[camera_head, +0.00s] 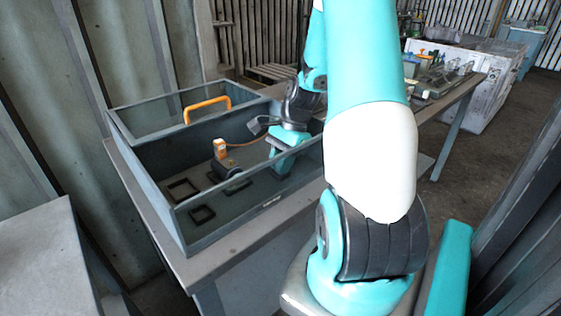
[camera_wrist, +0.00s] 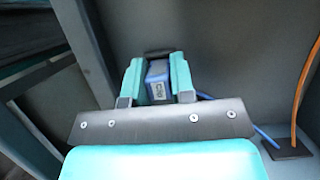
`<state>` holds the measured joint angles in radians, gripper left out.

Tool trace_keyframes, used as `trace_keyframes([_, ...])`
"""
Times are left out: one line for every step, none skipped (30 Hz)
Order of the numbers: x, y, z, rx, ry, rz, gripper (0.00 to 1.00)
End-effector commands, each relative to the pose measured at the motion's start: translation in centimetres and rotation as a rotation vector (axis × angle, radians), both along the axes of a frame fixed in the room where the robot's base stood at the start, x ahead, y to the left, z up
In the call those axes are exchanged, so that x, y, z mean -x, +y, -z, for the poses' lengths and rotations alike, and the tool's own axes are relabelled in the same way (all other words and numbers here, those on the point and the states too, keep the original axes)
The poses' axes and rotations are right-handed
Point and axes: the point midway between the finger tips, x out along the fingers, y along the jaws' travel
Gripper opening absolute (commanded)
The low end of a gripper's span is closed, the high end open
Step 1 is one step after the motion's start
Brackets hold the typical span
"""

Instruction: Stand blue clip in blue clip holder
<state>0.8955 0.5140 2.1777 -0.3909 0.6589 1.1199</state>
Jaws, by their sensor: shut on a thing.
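In the wrist view, my gripper (camera_wrist: 158,64) has its two teal fingers closed on the blue clip (camera_wrist: 158,80), which bears a small white label. A blue cable (camera_wrist: 268,137) runs off to the right of the clip. A dark edge (camera_wrist: 157,53) shows just beyond the clip; I cannot tell whether it is the blue clip holder or whether the clip touches it. In the head view, my gripper (camera_head: 283,160) is low inside the grey housing, towards its right end. The clip cannot be made out there.
The grey housing (camera_head: 150,197) has raised walls around my gripper and a lid with an orange handle (camera_head: 207,104). An orange clip (camera_head: 219,149) with an orange cable stands inside. Dark square frames (camera_head: 202,214) lie on its floor to the left. The workbench (camera_head: 235,248) carries the housing.

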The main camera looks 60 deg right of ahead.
Motion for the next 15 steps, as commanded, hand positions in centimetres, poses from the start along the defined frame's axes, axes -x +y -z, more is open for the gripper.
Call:
trace_keyframes([0.01,0.01,0.17,0.0,0.0,0.0,0.1])
trace_keyframes([0.01,0.01,0.23,0.0,0.0,0.0,0.1])
trace_keyframes([0.01,0.01,0.26,0.0,0.0,0.0,0.25])
trace_keyframes([0.0,0.01,0.21,0.0,0.0,0.0,0.32])
trace_keyframes([0.01,0.01,0.2,0.0,0.0,0.0,0.39])
trace_keyframes([0.01,0.01,0.2,0.0,0.001,0.0,0.48])
trace_keyframes([0.01,0.01,0.21,0.0,0.001,0.0,0.53])
trace_keyframes([0.01,0.01,0.21,0.0,0.001,0.0,0.53])
trace_keyframes([0.02,0.02,0.21,0.0,0.001,0.0,0.53])
trace_keyframes([0.02,0.02,0.21,0.0,0.001,0.0,0.53])
trace_keyframes([0.02,0.02,0.21,0.0,0.001,0.0,0.53])
trace_keyframes([0.02,0.02,0.21,0.0,0.001,0.0,0.53])
trace_keyframes([0.02,0.02,0.21,0.0,0.001,0.0,0.53])
trace_keyframes([0.02,0.01,0.19,0.0,0.001,0.0,0.53])
trace_keyframes([0.02,-0.02,0.13,0.0,0.001,0.0,0.53])
